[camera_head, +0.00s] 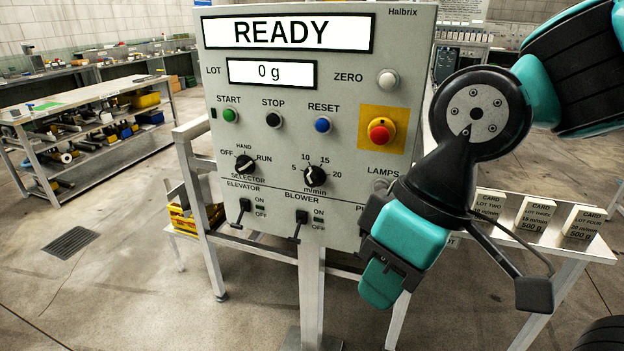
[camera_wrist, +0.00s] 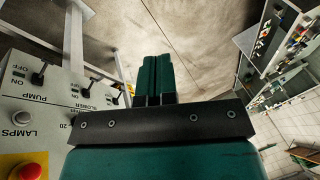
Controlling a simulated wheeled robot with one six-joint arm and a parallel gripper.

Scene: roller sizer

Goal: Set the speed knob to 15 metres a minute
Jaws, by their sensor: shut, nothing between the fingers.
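The speed knob (camera_head: 315,176) is a round black knob on the grey control panel (camera_head: 265,190), marked m/min, with 5, 10, 15 and 20 around it. Its pointer is too small to read surely. My gripper (camera_head: 380,285) is teal and black, in front of the panel's lower right, to the right of and below the knob. It is apart from the knob and holds nothing. In the wrist view my gripper's fingers (camera_wrist: 154,80) are together. There the knob is mostly hidden behind the gripper body; its 20 label shows at the edge.
The display (camera_head: 288,34) reads READY; the lot display (camera_head: 272,74) reads 0 g. The selector knob (camera_head: 245,164) is left of the speed knob. The elevator lever (camera_head: 243,209) and blower lever (camera_head: 300,225) stick out below. The emergency stop (camera_head: 381,131) is above right.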

